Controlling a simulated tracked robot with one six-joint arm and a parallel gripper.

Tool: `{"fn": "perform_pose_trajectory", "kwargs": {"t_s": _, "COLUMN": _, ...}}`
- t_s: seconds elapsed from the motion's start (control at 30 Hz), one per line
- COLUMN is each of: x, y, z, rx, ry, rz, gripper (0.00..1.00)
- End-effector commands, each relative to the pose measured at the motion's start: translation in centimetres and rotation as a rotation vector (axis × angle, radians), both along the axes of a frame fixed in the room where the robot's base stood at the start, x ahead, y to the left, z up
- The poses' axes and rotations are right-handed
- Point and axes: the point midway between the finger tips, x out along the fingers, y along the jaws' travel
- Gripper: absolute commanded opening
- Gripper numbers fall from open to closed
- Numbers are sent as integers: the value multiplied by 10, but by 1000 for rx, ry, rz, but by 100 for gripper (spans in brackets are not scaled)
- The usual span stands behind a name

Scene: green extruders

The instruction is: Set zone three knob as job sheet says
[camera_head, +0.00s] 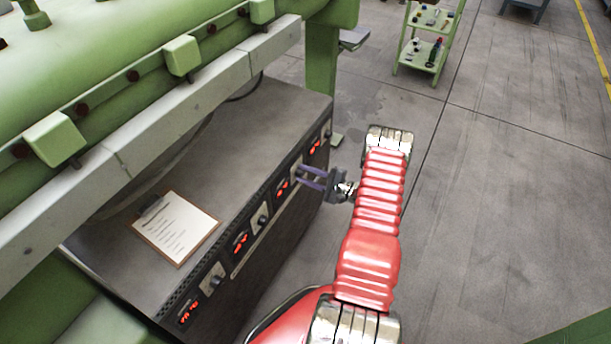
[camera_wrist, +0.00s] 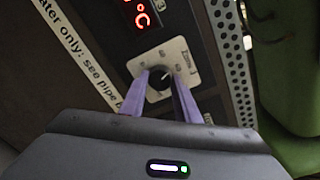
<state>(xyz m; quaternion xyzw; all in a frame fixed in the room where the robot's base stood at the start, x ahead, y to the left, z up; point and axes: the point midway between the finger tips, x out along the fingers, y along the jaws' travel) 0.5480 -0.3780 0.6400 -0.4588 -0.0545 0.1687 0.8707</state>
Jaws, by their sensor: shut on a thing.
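The zone three knob (camera_wrist: 157,84) is dark and round on a pale plate (camera_wrist: 181,54) lettered "Zone" in the wrist view. A light pointer mark shows on it, but I cannot read its setting. My gripper (camera_wrist: 160,78) has its purple fingers on either side of the knob, shut on it. In the head view my gripper (camera_head: 304,178) reaches the third panel from the near end, and its fingers hide the knob there.
Other knobs (camera_head: 215,281) and red displays (camera_head: 240,243) line the same cabinet (camera_head: 285,110) front. A green machine barrel with grey rail (camera_head: 130,145) overhangs the cabinet at left. A green trolley (camera_head: 427,42) stands far back. The floor at right is clear.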

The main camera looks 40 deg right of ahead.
Motion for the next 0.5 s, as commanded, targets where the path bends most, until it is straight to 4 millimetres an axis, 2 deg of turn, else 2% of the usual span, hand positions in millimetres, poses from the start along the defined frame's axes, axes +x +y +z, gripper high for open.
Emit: {"fn": "perform_pose_trajectory", "kwargs": {"t_s": 0.5, "x": -1, "y": -2, "z": -4, "rx": 461, "ry": 170, "rz": -7, "gripper": 7}}
